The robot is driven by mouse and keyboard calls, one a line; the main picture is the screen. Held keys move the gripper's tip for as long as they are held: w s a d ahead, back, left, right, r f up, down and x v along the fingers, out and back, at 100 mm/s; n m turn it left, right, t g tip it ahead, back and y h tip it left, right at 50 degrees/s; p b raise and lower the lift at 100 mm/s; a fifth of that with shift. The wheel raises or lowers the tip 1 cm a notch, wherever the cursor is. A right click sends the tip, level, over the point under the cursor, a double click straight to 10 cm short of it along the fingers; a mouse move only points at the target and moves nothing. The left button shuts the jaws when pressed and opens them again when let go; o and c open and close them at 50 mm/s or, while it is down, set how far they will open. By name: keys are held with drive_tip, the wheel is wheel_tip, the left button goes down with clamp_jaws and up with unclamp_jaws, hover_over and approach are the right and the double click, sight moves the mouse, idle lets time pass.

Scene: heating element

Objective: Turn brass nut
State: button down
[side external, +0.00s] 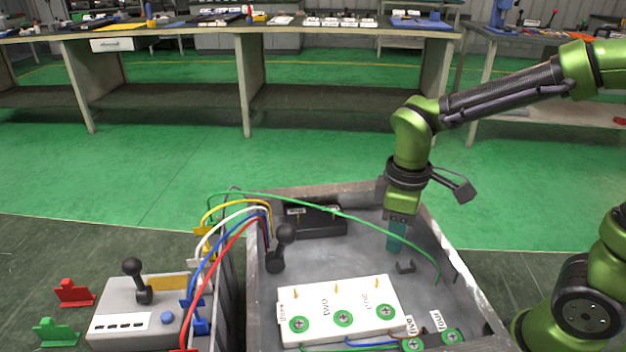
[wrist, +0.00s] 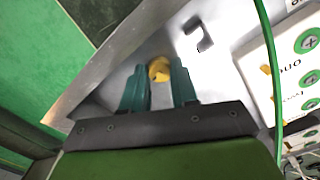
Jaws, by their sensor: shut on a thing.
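My gripper (side external: 397,238) points down inside the grey metal box, at its right side, behind the white terminal block. The wrist view shows its two teal fingers (wrist: 160,82) on either side of a yellow brass nut (wrist: 159,69), which sits at the fingertips. The gripper is shut on this nut. The fingers hide the nut in the side view, and I cannot tell whether it rests on anything. The white terminal block (side external: 352,300) has brass pins along its back edge and green round terminals with screws; its edge also shows in the wrist view (wrist: 254,88).
The grey box (side external: 455,262) has raised walls. A green wire (side external: 385,228) arches over the box close to my gripper. A black lever (side external: 283,245) and black block (side external: 318,222) are at the left.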

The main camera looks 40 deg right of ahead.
drive_tip(key=shift+n, duration=0.7)
drive_tip(key=c, duration=0.9)
unclamp_jaws()
drive_tip(key=shift+o, duration=0.2)
wheel_tip(320, 180, up, 17)
